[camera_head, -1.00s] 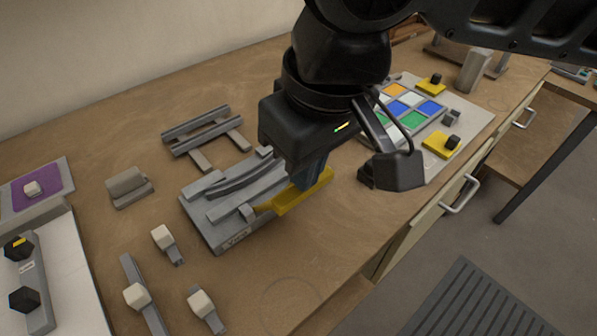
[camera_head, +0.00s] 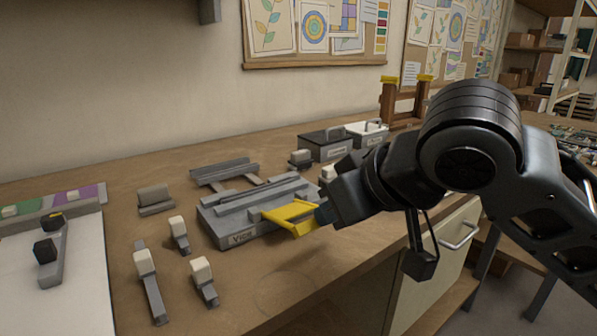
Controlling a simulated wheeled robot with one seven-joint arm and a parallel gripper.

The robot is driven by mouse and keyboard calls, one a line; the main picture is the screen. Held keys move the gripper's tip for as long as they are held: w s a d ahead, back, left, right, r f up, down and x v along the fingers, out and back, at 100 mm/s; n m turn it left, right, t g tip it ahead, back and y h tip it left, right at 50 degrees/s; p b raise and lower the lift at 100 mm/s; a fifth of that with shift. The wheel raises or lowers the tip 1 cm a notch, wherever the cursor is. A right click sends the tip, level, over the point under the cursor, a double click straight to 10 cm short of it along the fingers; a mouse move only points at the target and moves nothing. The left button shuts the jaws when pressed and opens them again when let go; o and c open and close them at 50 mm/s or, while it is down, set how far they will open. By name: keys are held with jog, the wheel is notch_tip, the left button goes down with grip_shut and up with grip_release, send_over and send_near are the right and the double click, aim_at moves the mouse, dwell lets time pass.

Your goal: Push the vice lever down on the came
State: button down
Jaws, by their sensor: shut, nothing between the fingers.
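A grey strip that may be the came (camera_head: 258,190) lies along the vice's top. My gripper (camera_head: 322,214) is shut and empty, with its fingertips at the lever's right end. The fingertips look to touch the lever, but the contact is partly hidden.
Several white-knobbed tools (camera_head: 146,263) lie left of the vice. A grey rack (camera_head: 222,172) stands behind it, with a dark box (camera_head: 325,146) and a white box (camera_head: 366,134) farther back. The bench's front right is bare.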

jog(key=shift+s+d+f+t+y+b, duration=0.1)
jog(key=shift+s+f+t+y+b, duration=0.15)
jog(key=shift+f+b, duration=0.3)
jog(key=shift+s+d+f+t+y+b, duration=0.15)
jog(key=shift+f+t+b, duration=0.25)
jog(key=shift+b, duration=0.25)
jog(key=shift+w+a, duration=0.1)
jog(key=shift+r, duration=0.1)
